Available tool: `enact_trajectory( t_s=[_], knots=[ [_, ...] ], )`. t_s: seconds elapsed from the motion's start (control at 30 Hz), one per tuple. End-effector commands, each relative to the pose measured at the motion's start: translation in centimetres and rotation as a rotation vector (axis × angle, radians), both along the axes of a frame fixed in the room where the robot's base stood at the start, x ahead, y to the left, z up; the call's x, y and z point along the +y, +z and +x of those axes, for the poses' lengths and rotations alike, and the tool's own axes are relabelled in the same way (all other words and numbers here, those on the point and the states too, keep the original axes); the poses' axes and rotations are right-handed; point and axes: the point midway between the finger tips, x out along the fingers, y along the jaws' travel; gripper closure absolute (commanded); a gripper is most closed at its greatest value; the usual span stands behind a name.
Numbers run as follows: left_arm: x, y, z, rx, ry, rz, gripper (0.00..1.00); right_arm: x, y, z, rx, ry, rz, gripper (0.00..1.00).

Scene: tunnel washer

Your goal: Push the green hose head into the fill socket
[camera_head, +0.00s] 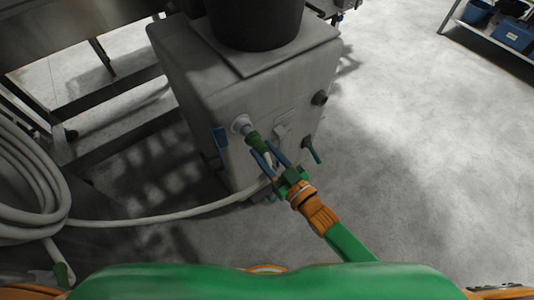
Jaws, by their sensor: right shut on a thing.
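The green hose head (258,143) is at the front of the pale box-shaped machine (195,75). Its tip points up and left at the round white fill socket (239,123). The tip is at the socket's mouth; I cannot tell whether it is inside or only in front. My right gripper (270,157), with blue fingers, is shut on the hose head from the lower right. The pale hose (150,219) runs from below the gripper leftward to a coil.
A black tub (255,22) stands on top. The hose coil (30,185) is at left. The floor at right is clear, with a shelf (490,32) beyond.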

Motion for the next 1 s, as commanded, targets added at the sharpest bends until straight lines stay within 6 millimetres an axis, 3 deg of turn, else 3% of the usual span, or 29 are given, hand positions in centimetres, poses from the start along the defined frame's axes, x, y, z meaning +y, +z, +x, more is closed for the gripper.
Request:
enact_trajectory(
  t_s=[0.17,1.0],
  knots=[
    [0.0,-0.6,0.0,0.000,0.000,0.000,1.00,0.7,0.0,0.9,-0.002,0.000,0.001,1.00],
    [0.0,-0.8,0.0,0.000,0.000,0.001,1.00,1.1,0.0,1.4,-0.001,0.000,0.001,1.00]
  ],
)
